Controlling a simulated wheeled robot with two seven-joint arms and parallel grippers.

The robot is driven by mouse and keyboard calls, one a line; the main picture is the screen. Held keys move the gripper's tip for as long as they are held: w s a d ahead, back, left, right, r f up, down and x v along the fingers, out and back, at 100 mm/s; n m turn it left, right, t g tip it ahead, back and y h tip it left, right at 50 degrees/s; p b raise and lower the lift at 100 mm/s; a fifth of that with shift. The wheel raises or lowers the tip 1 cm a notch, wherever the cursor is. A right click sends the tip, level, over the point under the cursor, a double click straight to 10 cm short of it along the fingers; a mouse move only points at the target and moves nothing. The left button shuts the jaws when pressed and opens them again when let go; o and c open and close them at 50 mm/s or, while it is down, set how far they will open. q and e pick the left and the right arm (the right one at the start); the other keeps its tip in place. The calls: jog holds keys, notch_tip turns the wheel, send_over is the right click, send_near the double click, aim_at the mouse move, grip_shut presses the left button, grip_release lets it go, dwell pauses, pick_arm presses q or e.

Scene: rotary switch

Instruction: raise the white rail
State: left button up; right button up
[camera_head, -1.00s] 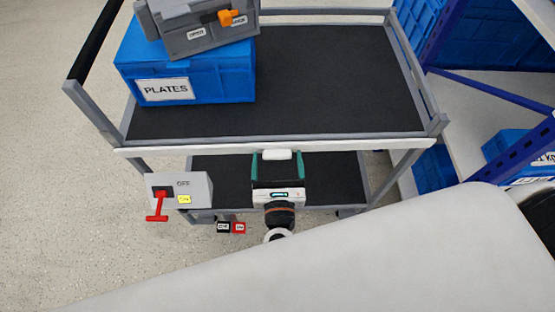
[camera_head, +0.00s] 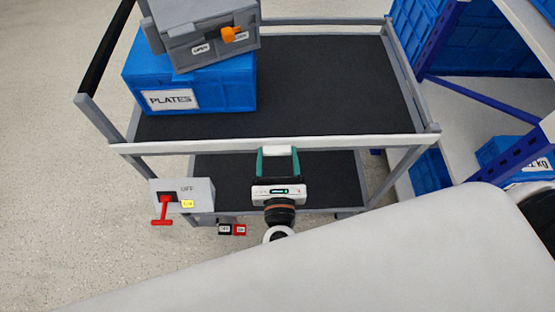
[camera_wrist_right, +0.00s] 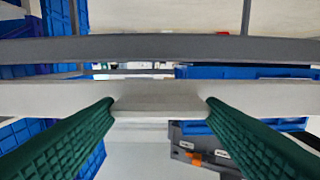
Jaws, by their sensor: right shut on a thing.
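The white rail (camera_head: 200,147) runs along the front edge of the grey cart's upper shelf in the head view. It also crosses the right wrist view (camera_wrist_right: 60,97) from side to side. My right gripper (camera_head: 278,151) is at the middle of the rail from the front and below. Its green fingers (camera_wrist_right: 160,106) are shut on a pale block at the rail's middle, one finger on each side. My left gripper is not in view.
A blue PLATES crate (camera_head: 220,92) with a grey box (camera_head: 190,45) and orange knob stands on the black upper shelf (camera_head: 330,85). A grey switch box (camera_head: 202,189) with a red handle is at left below the rail. Blue shelving (camera_head: 520,150) stands close at right.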

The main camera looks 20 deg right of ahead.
jog(key=shift+r, duration=0.75)
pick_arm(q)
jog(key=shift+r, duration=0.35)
pick_arm(e)
jog(key=shift+w, duration=0.1)
jog(key=o, duration=1.4)
jog(key=shift+f, duration=0.1)
jog(key=shift+s+f, duration=0.1)
jog(key=shift+s, duration=0.15)
pick_arm(q)
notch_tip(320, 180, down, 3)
jog(key=b, duration=0.3)
pick_arm(e)
jog(key=v, duration=1.1)
jog(key=shift+s, duration=0.35)
jog(key=shift+a, duration=0.15)
